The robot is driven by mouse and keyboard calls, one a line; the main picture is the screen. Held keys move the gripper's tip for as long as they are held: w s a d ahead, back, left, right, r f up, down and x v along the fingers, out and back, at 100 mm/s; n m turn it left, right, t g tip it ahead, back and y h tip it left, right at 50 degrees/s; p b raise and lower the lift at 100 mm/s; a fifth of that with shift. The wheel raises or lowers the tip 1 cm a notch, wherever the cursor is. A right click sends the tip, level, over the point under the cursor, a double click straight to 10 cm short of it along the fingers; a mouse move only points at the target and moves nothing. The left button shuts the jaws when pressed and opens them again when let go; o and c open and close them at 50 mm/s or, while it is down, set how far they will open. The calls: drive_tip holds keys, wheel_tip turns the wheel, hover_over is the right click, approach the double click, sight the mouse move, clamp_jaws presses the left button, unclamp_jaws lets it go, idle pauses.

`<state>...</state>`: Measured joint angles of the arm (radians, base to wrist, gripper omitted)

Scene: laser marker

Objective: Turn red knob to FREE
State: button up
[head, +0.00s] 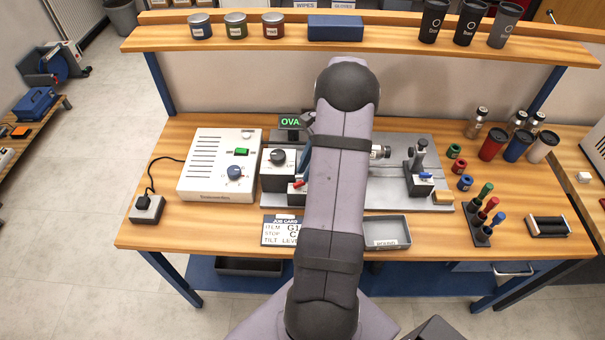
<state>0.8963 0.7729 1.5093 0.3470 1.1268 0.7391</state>
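A small red knob (299,183) shows on a white and dark block just left of my arm, on the grey fixture plate (385,195). My arm covers the right part of that block, and any FREE marking is too small to read or hidden. My arm runs up the middle of the picture, over the fixture. My gripper does not show; it seems to be hidden behind the arm, so its distance from the red knob cannot be told.
A white control box (218,165) and a block with a black dial (283,160) stand left of the arm. A clamp with a blue lever (424,174) stands right. A job card (283,230) and a grey tray (387,232) lie in front. Pens and cups fill the right side.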

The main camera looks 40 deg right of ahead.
sight(300, 182)
drive_tip(key=shift+p+x, duration=0.45)
drive_tip(key=shift+x, duration=1.3)
drive_tip(key=shift+c, duration=0.3)
clamp_jaws()
drive_tip(key=shift+m, duration=0.3)
drive_tip(key=shift+s+r+m+t, duration=0.15)
drive_tip(key=shift+m+t, duration=0.35)
drive_tip(key=shift+m, duration=0.6)
drive_tip(key=shift+a+m+t+h+p, duration=0.1)
drive_tip(key=shift+m+t+h+p, duration=0.4)
drive_tip(key=shift+m, duration=1.1)
